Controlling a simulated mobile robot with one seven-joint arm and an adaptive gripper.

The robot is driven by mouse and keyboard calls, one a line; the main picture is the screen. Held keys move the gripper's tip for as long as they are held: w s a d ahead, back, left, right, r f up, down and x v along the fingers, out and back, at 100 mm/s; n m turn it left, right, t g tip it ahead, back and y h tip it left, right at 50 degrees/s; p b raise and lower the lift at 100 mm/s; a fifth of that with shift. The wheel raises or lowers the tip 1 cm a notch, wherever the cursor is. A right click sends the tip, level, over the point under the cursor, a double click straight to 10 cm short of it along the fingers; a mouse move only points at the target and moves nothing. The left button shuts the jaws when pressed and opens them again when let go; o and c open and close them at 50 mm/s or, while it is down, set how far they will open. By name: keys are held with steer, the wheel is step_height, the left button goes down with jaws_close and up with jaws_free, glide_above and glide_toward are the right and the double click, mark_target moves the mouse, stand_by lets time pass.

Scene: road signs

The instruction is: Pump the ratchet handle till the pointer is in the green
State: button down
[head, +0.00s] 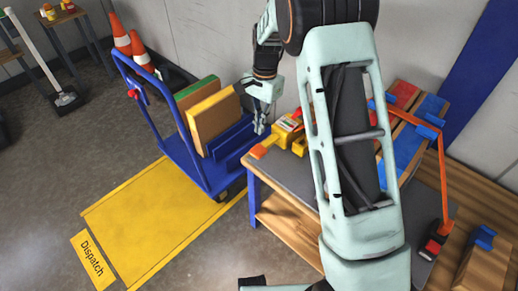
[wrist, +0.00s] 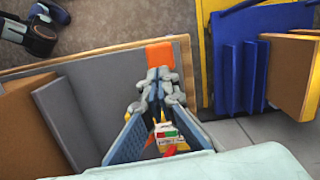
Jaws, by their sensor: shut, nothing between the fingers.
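The yellow ratchet unit (head: 283,138) sits at the left end of the grey-topped bench, partly hidden by my arm. Its orange handle end (head: 260,150) points toward the front left edge; an orange piece also shows just beyond my fingertips in the wrist view (wrist: 160,52). A small gauge with white, red and green patches (wrist: 166,132) shows between my fingers; its pointer is too small to read. My gripper (head: 260,128) is shut and empty, pointing down just above and behind the handle end. It also shows in the wrist view (wrist: 158,76). I cannot tell whether it touches the handle.
A blue cart (head: 222,142) with upright panels stands close left of the bench (head: 285,182). An orange strap (head: 443,180) runs over boards on the right, with blue corner pieces. Orange cones (head: 120,38) stand behind the cart.

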mark_target(265, 144)
steer(key=shift+s+a+f+b, duration=0.1)
steer(key=shift+s+f+b, duration=0.05)
steer(key=shift+f+b, duration=1.45)
steer(key=shift+s+a+f+b, duration=0.1)
steer(key=shift+f+b, duration=1.05)
steer(key=shift+f, duration=0.7)
step_height(265, 144, down, 4)
steer(key=shift+f+b, duration=0.1)
steer(key=shift+b, duration=0.9)
steer(key=shift+d+r+p, duration=0.1)
steer(key=shift+r+p, duration=0.1)
steer(key=shift+p, duration=0.1)
steer(key=shift+w+d+r+p, duration=0.25)
steer(key=shift+w+d+p, duration=0.1)
steer(key=shift+w+d, duration=0.2)
steer(key=shift+w+d+r+p, duration=0.2)
steer(key=shift+w+d+p, duration=0.2)
steer(key=shift+w, duration=0.2)
steer(key=shift+d+r, duration=0.1)
step_height(265, 144, up, 12)
steer(key=shift+w, duration=0.4)
steer(key=shift+d, duration=0.1)
